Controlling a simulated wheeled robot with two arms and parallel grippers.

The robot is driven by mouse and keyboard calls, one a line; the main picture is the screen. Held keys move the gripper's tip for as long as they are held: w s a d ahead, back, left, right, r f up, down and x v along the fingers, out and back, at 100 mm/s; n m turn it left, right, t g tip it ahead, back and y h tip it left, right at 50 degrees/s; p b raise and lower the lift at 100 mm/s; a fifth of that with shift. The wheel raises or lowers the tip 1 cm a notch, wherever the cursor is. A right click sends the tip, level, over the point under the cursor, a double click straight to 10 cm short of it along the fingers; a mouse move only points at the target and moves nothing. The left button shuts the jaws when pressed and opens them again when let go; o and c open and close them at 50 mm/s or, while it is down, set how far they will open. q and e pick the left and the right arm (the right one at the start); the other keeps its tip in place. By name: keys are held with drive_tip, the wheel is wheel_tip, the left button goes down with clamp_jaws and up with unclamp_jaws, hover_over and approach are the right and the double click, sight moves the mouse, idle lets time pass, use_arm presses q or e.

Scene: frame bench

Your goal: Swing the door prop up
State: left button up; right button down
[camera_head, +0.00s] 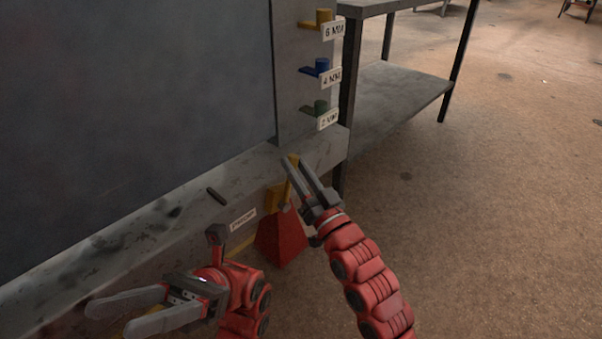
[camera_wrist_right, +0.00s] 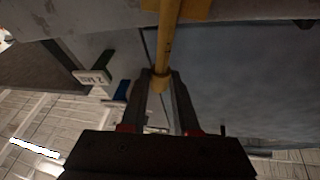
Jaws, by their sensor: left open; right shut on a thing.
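The yellow prop rod (camera_wrist_right: 168,45) runs down from a yellow mount (camera_wrist_right: 197,9) in the right wrist view. My right gripper (camera_wrist_right: 160,82) is shut on its end. In the head view my right gripper (camera_head: 296,166) is at the bench's front edge, with a yellow part (camera_head: 276,198) beside it; most of the rod is hidden there. The large dark grey panel (camera_head: 130,90), perhaps the door, stands behind the ledge. My left gripper (camera_head: 112,319) is open and empty at the lower left, apart from the rod.
Yellow, blue (camera_head: 321,66) and green pegs with white labels sit on the upright post. A small dark rod (camera_head: 216,196) lies on the grey ledge (camera_head: 160,217). A white label (camera_head: 243,219) is on the ledge's front.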

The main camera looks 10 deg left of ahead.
use_arm(q)
drive_tip(key=s+a+m+t+y+b, duration=0.1)
drive_tip(key=s+a+m+t+y, duration=0.1)
drive_tip(key=s+a+t, duration=0.1)
drive_tip(key=shift+s+a+m+t+y, duration=0.4)
drive_tip(key=shift+s+t, duration=0.5)
drive_tip(key=shift+t, duration=0.3)
use_arm(e)
drive_tip(key=shift+s+a+n+y, duration=0.35)
drive_tip(key=shift+s+n+y, duration=0.1)
drive_tip(key=shift+n, duration=0.45)
drive_tip(key=c, duration=0.6)
unclamp_jaws()
drive_tip(key=shift+r, duration=0.1)
drive_tip(key=shift+c, duration=0.2)
